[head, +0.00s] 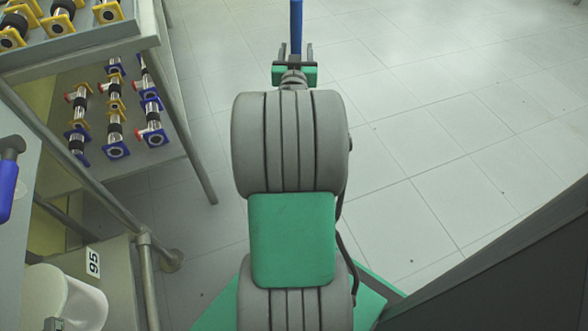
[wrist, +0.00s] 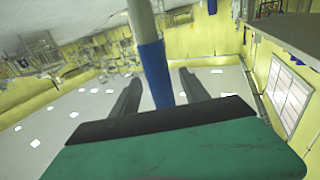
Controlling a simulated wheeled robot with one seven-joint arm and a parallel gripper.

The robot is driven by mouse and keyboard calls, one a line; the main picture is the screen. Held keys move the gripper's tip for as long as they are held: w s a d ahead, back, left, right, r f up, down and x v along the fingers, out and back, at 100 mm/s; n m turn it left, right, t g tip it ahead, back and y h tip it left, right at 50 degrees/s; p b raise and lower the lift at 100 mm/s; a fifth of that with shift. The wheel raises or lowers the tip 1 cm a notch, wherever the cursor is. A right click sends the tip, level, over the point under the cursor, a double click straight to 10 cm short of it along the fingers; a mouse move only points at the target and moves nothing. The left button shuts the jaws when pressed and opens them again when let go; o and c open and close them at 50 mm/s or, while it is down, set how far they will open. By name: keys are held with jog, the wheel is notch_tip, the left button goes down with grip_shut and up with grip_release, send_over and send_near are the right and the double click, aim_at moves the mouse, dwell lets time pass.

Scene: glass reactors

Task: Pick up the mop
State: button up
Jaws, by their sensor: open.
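The mop shows as a blue pole (head: 296,24) at the top middle of the head view. In the wrist view its handle (wrist: 155,72) is blue low down and grey above. My gripper (head: 296,56) is open, with one finger on each side of the pole in both views. I cannot tell whether either finger touches it. The mop's head and the far end of the pole are out of view.
A shelf rack (head: 120,45) with several glass fittings with blue and yellow flanges stands at the left. A dark panel (head: 510,275) fills the lower right. The tiled floor (head: 450,110) is clear to the right of my arm.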

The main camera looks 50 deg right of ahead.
jog(key=x, duration=0.3)
jog(key=shift+w+d+f+b, duration=0.1)
jog(key=shift+f+b, duration=0.05)
jog(key=shift+b, duration=0.25)
grip_shut()
dwell(0.3)
